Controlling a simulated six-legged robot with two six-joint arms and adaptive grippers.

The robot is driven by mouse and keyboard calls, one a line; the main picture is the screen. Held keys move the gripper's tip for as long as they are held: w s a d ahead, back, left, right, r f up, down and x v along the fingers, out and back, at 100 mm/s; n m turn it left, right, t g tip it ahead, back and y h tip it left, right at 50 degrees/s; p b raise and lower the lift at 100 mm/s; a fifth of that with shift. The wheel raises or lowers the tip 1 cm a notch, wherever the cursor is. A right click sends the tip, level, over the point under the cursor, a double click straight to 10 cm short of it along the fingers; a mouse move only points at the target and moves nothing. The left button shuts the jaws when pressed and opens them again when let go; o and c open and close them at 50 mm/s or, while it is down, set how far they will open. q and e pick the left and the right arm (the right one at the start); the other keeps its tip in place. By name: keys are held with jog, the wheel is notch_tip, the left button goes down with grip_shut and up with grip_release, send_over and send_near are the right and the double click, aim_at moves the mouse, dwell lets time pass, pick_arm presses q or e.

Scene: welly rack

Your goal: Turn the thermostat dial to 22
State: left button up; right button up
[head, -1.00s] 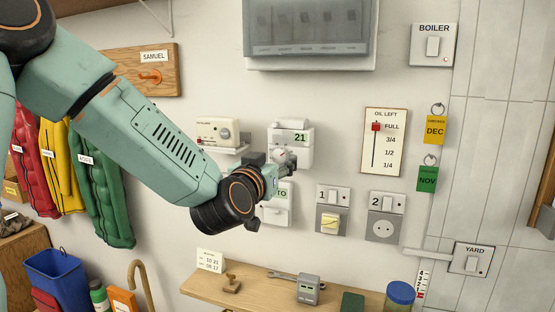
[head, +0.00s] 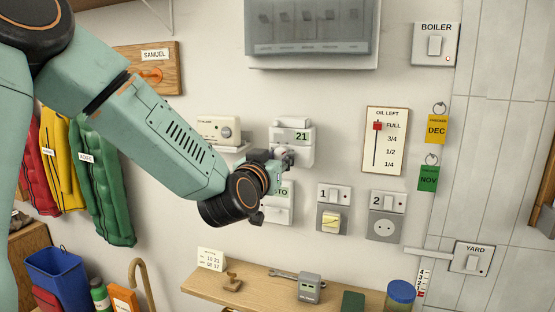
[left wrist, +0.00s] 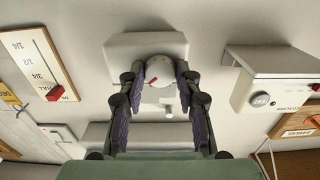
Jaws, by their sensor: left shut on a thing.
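The white thermostat (head: 293,133) is on the wall in the middle of the head view, and its display reads 21. Its round dial (left wrist: 160,68) is pale with a red mark and shows clearly in the left wrist view. My left gripper (head: 283,157) is at the lower front of the thermostat. In the left wrist view its two fingers (left wrist: 158,80) stand on either side of the dial, shut on it. In the head view the gripper mostly hides the dial. My right gripper is not in view.
A CO alarm (head: 220,130) is left of the thermostat, and a white box (head: 280,203) is just below it. Numbered switches (head: 334,208) and an oil gauge (head: 385,140) are to the right. A wooden shelf (head: 262,287) with small items runs below.

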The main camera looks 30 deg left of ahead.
pick_arm(q)
jog(key=shift+c, duration=1.2)
jog(key=shift+r+m+p, duration=0.1)
jog(key=shift+m+p, duration=0.5)
jog(key=shift+m, duration=0.3)
jog(key=shift+m+p, duration=0.45)
jog(key=shift+m, duration=0.45)
jog(key=o, duration=1.1)
jog(key=shift+o, duration=0.2)
jog(key=shift+s, duration=0.1)
